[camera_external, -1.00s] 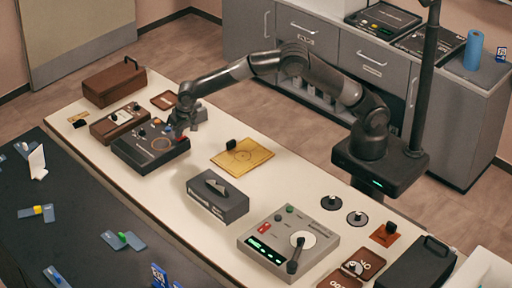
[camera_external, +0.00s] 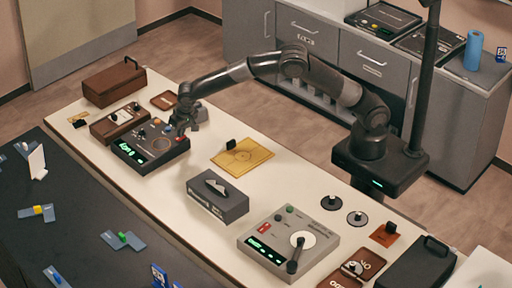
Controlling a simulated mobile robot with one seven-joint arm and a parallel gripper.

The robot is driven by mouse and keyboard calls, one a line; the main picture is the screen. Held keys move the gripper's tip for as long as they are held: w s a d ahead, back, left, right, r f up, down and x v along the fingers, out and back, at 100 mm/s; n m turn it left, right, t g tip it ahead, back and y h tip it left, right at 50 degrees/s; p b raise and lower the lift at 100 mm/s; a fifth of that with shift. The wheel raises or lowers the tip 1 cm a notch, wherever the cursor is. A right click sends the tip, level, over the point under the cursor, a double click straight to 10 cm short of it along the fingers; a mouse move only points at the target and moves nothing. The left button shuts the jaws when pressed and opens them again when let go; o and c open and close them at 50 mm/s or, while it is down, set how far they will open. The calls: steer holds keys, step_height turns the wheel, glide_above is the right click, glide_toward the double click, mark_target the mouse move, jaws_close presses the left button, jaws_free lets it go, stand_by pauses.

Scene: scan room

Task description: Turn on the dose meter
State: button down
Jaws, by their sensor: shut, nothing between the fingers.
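The dark box-shaped device under my gripper, which I take to be the dose meter (camera_external: 152,153), sits near the far left end of the cream table. Its front display (camera_external: 131,152) is lit with green characters, too small to read. Small knobs show on its top. My gripper (camera_external: 181,132) is shut and empty, pointing down at the right rear corner of this device. Whether the fingertips touch it cannot be told. A grey device (camera_external: 268,226) with a lit green display, a round white dial and coloured buttons stands at the near right of the table.
A dark grey box (camera_external: 215,203) and a yellow plate (camera_external: 243,157) lie mid-table. Brown boxes (camera_external: 114,84) stand behind the dark device. Black discs (camera_external: 331,202) and a black case (camera_external: 415,266) are at the right.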

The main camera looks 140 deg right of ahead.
steer(key=shift+s+r, duration=0.1)
steer(key=shift+s, duration=0.1)
steer(key=shift+w+r, duration=0.1)
steer(key=shift+r, duration=0.2)
steer(key=w+v, duration=0.2)
steer(key=v, duration=1.1)
steer(key=shift+w+d, duration=0.3)
steer(key=shift+d, duration=0.1)
steer(key=shift+r, duration=0.1)
